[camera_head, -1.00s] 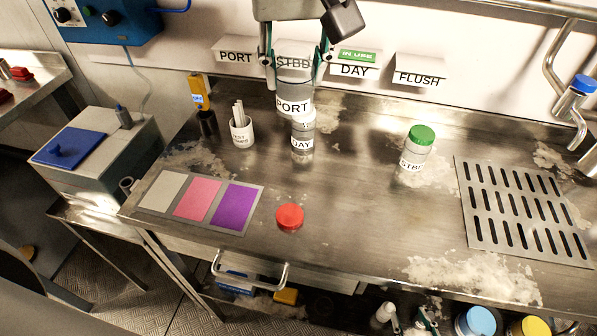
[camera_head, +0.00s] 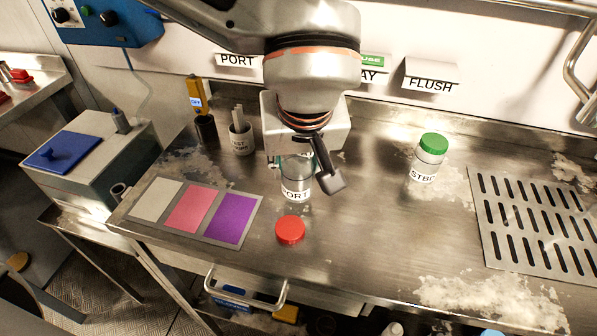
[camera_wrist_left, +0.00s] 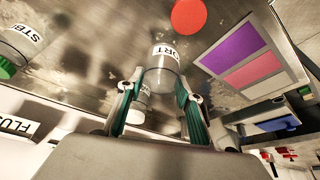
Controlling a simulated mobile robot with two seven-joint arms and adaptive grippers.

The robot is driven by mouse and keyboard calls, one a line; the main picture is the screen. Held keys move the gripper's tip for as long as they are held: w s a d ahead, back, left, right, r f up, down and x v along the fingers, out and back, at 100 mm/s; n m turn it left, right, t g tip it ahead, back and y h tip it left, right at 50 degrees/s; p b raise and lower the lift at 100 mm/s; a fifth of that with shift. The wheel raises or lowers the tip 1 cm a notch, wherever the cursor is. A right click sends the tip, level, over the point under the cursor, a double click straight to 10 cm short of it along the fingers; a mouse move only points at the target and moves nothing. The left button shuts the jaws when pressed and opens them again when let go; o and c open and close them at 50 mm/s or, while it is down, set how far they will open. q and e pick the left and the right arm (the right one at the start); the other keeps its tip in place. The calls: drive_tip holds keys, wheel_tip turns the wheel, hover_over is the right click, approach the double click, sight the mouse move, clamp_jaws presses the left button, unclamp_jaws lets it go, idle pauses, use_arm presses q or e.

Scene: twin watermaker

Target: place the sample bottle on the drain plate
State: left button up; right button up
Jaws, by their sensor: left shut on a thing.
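My left gripper (camera_wrist_left: 160,100) is shut on a clear bottle labelled PORT (camera_head: 296,188), upright behind the red cap. This bottle also shows between the fingers in the left wrist view (camera_wrist_left: 162,76). I cannot tell whether its base touches the counter. In the head view, my arm hides most of the gripper. The drain plate (camera_head: 483,232), a slotted metal panel, lies at the right of the counter, well away from the bottle. A green-capped bottle labelled STBD (camera_head: 428,160) stands between them, farther back. My right gripper is not in view.
A red cap (camera_head: 290,230) lies on the counter beside a panel with white, pink and purple squares (camera_head: 250,232). The drain plate looks empty. Counter between red cap and plate is clear.

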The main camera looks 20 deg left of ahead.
use_arm(q)
drive_tip(key=shift+f, duration=0.95)
drive_tip(key=shift+f, duration=0.1)
drive_tip(key=shift+f, duration=0.15)
drive_tip(key=o, duration=1)
drive_tip(key=shift+c, duration=0.2)
